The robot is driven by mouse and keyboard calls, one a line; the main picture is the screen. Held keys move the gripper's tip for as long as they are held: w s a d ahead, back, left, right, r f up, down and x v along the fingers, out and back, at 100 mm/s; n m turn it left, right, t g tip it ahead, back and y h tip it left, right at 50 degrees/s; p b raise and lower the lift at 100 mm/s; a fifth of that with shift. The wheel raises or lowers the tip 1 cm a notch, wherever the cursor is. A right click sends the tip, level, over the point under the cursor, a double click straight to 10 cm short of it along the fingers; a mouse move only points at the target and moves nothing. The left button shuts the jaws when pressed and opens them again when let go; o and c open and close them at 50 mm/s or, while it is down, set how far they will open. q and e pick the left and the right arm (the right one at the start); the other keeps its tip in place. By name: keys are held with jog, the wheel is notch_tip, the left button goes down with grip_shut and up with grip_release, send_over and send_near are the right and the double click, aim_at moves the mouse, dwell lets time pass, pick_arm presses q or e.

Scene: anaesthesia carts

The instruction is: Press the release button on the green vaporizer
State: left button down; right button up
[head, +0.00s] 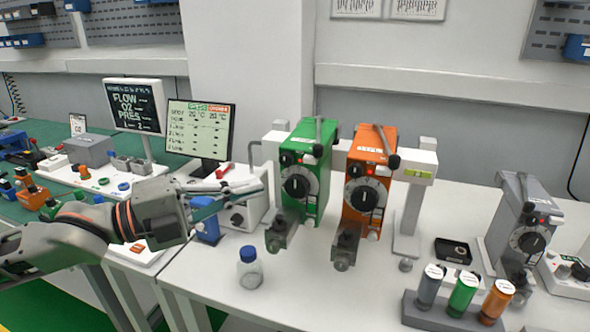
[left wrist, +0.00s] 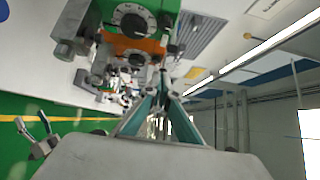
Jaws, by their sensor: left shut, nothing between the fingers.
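The green vaporizer (head: 322,165) hangs on a white rail, left of an orange one. Its front has a black dial (head: 299,183), a small red light and a dark round knob (head: 286,160) at the upper left. A pale round part (head: 309,223) shows low on its right. I cannot tell for certain which part is the release button. My left gripper (head: 262,187) is shut and empty, just left of the green vaporizer, apart from it and pointing right. My right gripper is not in view.
The orange vaporizer (head: 381,150) stands close on the right. A clear bottle with a blue cap (head: 249,276) stands below my left gripper. A monitor (head: 199,129) is behind it. A grey vaporizer (head: 505,225) and a rack of coloured bottles (head: 450,316) are at the right.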

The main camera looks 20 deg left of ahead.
pick_arm(q)
jog(key=p, duration=0.2)
send_near(314, 163)
jog(key=s+x, duration=0.1)
jog(key=x, duration=0.4)
jog(key=shift+w+d, duration=0.35)
jog(key=shift+w, duration=0.4)
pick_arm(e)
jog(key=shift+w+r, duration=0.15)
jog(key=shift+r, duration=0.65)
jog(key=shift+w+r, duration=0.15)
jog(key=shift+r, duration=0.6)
